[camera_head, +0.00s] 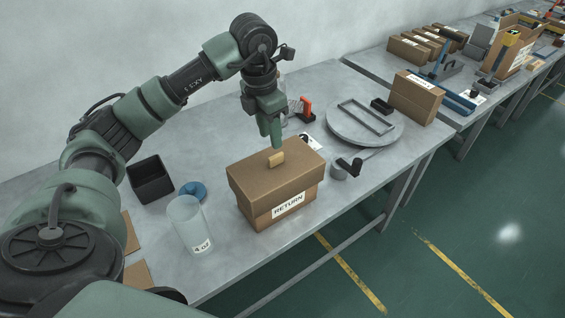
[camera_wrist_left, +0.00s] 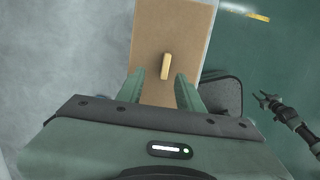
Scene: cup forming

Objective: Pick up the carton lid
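The brown carton (camera_head: 270,208) marked RETURN stands on the grey table, its lid (camera_head: 255,172) on top. A small tan handle (camera_head: 276,158) stands up from the lid's middle. My left gripper (camera_head: 274,146) points down just above the handle. In the left wrist view its two fingers (camera_wrist_left: 168,82) are apart. The handle (camera_wrist_left: 166,65) shows beyond and between them, and I see no contact. The lid (camera_wrist_left: 190,25) fills the upper middle there. My right gripper (camera_wrist_left: 265,100) shows small at the right of the left wrist view, its fingers apart, away from the carton.
A clear 4 oz cup (camera_head: 191,228), a blue ring (camera_head: 193,190) and a black bin (camera_head: 150,180) stand left of the carton. A grey round plate (camera_head: 340,128), a dark-handled tool (camera_head: 348,167) and another carton (camera_head: 416,98) lie to the right.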

